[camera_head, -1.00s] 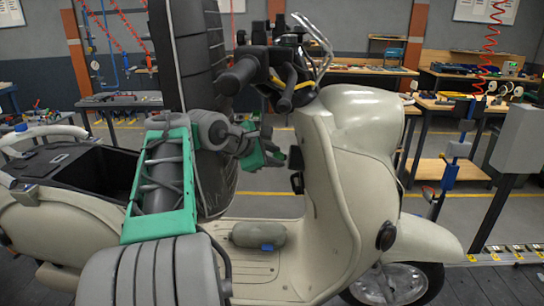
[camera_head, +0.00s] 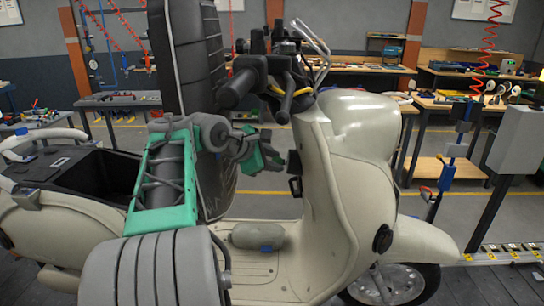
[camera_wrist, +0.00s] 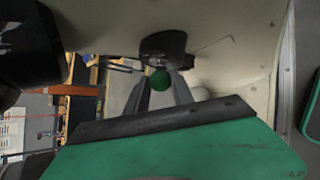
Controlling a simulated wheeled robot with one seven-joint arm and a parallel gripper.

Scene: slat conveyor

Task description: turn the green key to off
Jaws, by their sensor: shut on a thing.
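The green key (camera_wrist: 159,80) shows in the wrist view as a round green head below a black lock housing (camera_wrist: 163,45) on the cream scooter's inner panel. My gripper (camera_wrist: 160,86) has its two dark fingers closed on both sides of the key. In the head view, my gripper (camera_head: 281,160) reaches the black lock housing (camera_head: 295,163) on the back of the scooter's front shield (camera_head: 345,180). The key cannot be made out there. The wrist view does not show any off marking.
The handlebar with black grips (camera_head: 262,80) is just above my gripper. The black seat (camera_head: 188,60) stands upright behind my arm, and the open storage box (camera_head: 85,175) is to the left. A grey bag (camera_head: 258,235) lies on the footboard.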

